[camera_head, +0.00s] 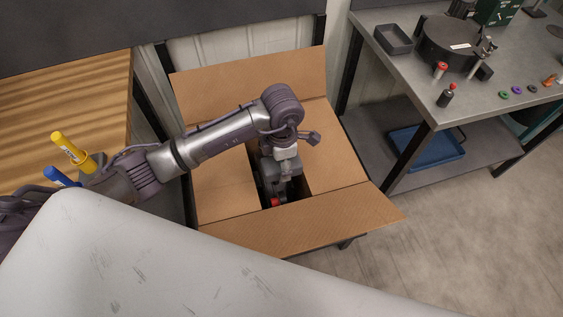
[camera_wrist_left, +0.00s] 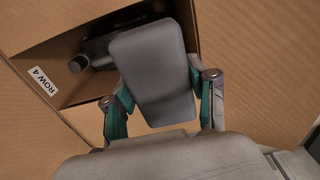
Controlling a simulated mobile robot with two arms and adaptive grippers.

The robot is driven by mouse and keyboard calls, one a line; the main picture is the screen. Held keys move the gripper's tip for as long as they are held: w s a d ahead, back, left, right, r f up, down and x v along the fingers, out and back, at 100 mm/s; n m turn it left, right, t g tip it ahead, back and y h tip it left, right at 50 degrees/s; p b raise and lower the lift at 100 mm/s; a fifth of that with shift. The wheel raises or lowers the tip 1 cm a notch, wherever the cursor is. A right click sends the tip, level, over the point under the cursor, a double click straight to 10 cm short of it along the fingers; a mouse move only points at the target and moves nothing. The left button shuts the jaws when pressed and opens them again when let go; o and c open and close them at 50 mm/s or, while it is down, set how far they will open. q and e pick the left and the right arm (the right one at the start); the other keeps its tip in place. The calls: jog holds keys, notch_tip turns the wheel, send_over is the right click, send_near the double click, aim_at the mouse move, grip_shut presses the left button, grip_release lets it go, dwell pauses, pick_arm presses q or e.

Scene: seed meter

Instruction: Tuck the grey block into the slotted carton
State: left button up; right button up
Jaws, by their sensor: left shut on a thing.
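The slotted carton (camera_head: 325,228) is an open brown cardboard box with its flaps spread and a dark opening in the middle. My left gripper (camera_head: 282,178) reaches down over that opening in the head view. In the left wrist view, my left gripper (camera_wrist_left: 158,98) is shut on the grey block (camera_wrist_left: 150,65), a rounded grey piece between teal finger pads. The block is close to the opening, but its depth relative to the rim cannot be told. The carton wall (camera_wrist_left: 240,60) carries a "ROW 4" label (camera_wrist_left: 42,84). My right gripper is not in view.
A dark grey item with a round end (camera_wrist_left: 78,64) shows in the opening beside the block. A red spot (camera_head: 274,202) shows there too. A grey workbench (camera_head: 455,95) with parts stands right.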

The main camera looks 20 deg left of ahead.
pick_arm(q)
jog(key=shift+f, duration=0.55)
notch_tip(320, 180, down, 3)
jog(key=b, duration=0.3)
jog(key=shift+f, duration=0.1)
notch_tip(320, 180, down, 7)
jog(key=b, duration=0.5)
jog(key=shift+f+b, duration=0.1)
jog(key=shift+b, duration=0.2)
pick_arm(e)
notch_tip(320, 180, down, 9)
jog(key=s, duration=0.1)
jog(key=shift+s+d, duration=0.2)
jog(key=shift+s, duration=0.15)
pick_arm(q)
jog(key=o, duration=0.8)
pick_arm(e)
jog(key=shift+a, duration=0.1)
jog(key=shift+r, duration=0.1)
